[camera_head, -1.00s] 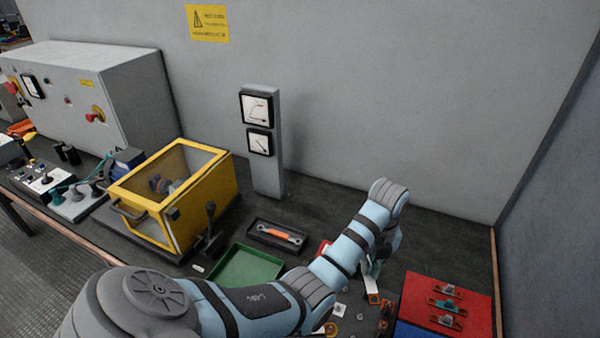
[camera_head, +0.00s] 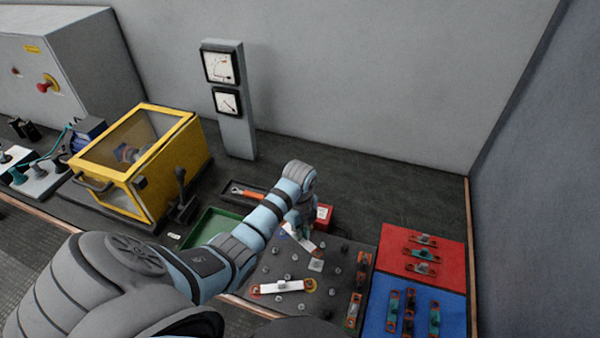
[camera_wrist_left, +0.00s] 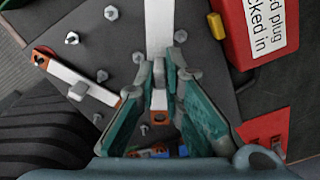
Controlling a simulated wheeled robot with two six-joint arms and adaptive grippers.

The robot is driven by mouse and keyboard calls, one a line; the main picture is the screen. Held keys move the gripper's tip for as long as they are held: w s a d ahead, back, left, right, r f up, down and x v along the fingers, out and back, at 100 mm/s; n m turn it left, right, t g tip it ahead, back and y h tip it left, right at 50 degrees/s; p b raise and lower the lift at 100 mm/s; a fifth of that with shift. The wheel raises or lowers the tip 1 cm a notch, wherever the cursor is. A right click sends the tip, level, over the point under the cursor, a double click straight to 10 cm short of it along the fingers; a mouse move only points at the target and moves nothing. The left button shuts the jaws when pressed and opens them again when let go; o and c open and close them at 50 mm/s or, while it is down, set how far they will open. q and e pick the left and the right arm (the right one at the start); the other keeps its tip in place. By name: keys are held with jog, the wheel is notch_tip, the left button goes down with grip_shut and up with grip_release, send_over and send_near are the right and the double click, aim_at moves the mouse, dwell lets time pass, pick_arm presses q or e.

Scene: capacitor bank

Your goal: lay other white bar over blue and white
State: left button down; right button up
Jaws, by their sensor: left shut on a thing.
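My left gripper (camera_head: 298,222) is over the far part of the dark stud board (camera_head: 262,270), by the red box. In the left wrist view its teal fingers (camera_wrist_left: 160,108) are shut on a white bar (camera_wrist_left: 158,35) with an orange end between them. The bar also shows below the gripper in the head view (camera_head: 300,240). I cannot tell whether it touches the board. Another white bar (camera_head: 282,287) lies across the near part of the board, with red and orange at its ends. A bit of blue (camera_wrist_left: 160,153) shows behind the fingers. My right gripper is out of view.
A red box with a white label (camera_head: 323,217) stands close beside the gripper. Bare studs (camera_head: 283,277) stand on the board. To the right are a red mat (camera_head: 450,238) and a blue mat (camera_head: 455,315) with small parts. A green tray (camera_head: 210,228) is left.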

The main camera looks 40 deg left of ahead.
pick_arm(q)
jog(key=shift+s+f+b, duration=0.1)
jog(key=shift+f+b, duration=1.35)
jog(key=shift+b, duration=0.05)
jog(key=shift+f+b, duration=0.3)
jog(key=shift+f, duration=0.45)
jog(key=shift+f, duration=0.55)
jog(key=c, duration=1.6)
grip_release()
jog(key=shift+c, duration=0.2)
